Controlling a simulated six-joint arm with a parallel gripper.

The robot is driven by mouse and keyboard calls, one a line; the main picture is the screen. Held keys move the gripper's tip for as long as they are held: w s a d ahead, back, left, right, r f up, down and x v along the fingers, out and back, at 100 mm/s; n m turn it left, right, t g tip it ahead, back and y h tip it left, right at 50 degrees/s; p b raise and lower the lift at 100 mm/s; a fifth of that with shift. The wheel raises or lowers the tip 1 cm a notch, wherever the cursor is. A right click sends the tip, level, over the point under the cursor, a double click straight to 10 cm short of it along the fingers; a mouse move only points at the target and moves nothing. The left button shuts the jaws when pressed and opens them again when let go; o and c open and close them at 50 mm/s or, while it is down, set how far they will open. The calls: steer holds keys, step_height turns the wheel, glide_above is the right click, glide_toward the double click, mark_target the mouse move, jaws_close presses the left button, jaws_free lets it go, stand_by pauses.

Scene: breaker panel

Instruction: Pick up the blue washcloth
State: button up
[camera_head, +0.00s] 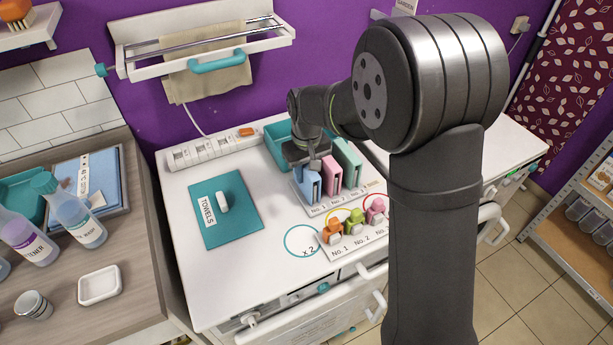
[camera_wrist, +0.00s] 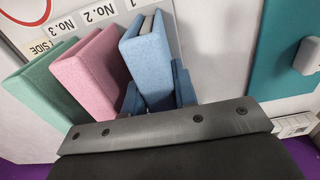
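The blue washcloth (camera_head: 307,187) stands folded upright at the left end of a row of three cloths. It also shows in the wrist view (camera_wrist: 148,62). My gripper (camera_head: 312,163) is right at the washcloth, coming from above and behind. In the wrist view the two dark blue fingers of my gripper (camera_wrist: 157,95) lie on either side of the washcloth's near end. I cannot tell whether they press on it or leave a small gap. The cloth still stands in its row beside the No. 1 label.
A pink cloth (camera_head: 332,175) and a green cloth (camera_head: 349,163) stand close to the right. A teal bin (camera_head: 279,149) is behind, a teal towels mat (camera_head: 231,226) lies to the left. Small coloured clips (camera_head: 354,221) stand in front. A marked circle (camera_head: 301,241) is clear.

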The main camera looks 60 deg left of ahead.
steer(key=shift+c, duration=0.4)
step_height(320, 180, up, 10)
stand_by(0.3)
steer(key=shift+r, duration=0.1)
step_height(320, 180, up, 5)
steer(key=shift+f, duration=0.1)
stand_by(0.5)
steer(key=w+a+f+m, duration=0.3)
steer(key=a+m, duration=0.4)
steer(key=m, duration=0.2)
steer(key=w+a+f+m, duration=0.2)
steer(key=a+m, duration=0.4)
steer(key=m, duration=0.3)
steer(key=f, duration=1)
steer(key=shift+a+f, duration=0.1)
steer(key=shift+a, duration=0.15)
